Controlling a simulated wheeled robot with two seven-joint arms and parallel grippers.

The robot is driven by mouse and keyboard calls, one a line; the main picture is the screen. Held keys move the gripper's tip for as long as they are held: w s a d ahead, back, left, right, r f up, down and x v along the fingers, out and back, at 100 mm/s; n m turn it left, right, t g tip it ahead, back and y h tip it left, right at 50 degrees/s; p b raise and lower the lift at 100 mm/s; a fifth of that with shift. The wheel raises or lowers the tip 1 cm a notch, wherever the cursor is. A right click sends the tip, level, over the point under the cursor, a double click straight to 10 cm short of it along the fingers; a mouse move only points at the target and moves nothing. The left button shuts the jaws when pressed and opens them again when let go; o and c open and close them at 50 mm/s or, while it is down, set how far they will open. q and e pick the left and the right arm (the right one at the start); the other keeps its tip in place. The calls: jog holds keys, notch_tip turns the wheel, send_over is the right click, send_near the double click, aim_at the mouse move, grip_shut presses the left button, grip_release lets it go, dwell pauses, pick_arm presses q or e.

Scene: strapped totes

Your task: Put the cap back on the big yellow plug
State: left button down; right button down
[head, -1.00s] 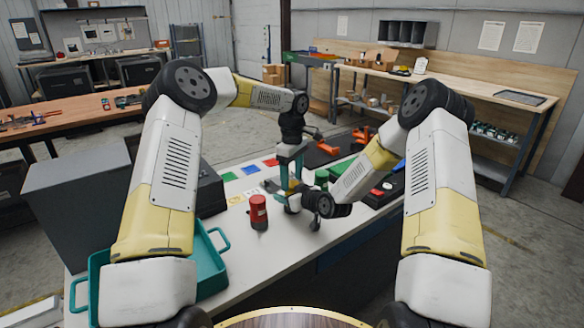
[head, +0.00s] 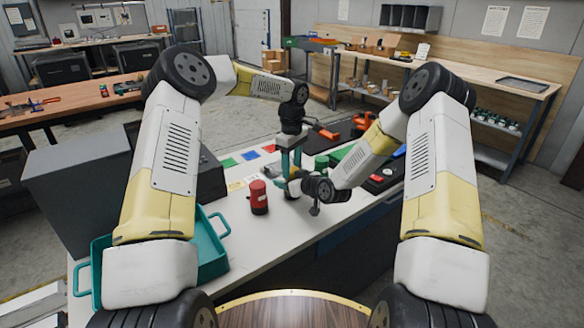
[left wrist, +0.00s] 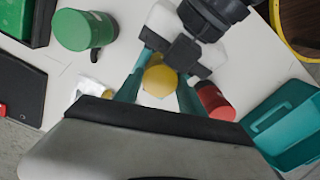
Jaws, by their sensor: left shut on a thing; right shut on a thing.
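My left gripper (head: 290,172) reaches down over the table with teal fingers. In the left wrist view a round yellow piece (left wrist: 160,80) sits between them; it looks like the cap of the yellow plug, seen from above. My right gripper (head: 300,187) comes in low from the right, shut at the same spot.
A red plug (head: 259,198) stands upright left of the grippers. A green plug (left wrist: 84,30) stands on the other side. A teal tray (head: 213,262) is at the table's near left. Coloured squares (head: 250,155) lie behind. The table front is clear.

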pick_arm(q)
jog(key=m, duration=0.9)
jog(key=c, duration=0.7)
grip_release()
jog(key=shift+r, duration=2.25)
jog(key=shift+c, duration=0.3)
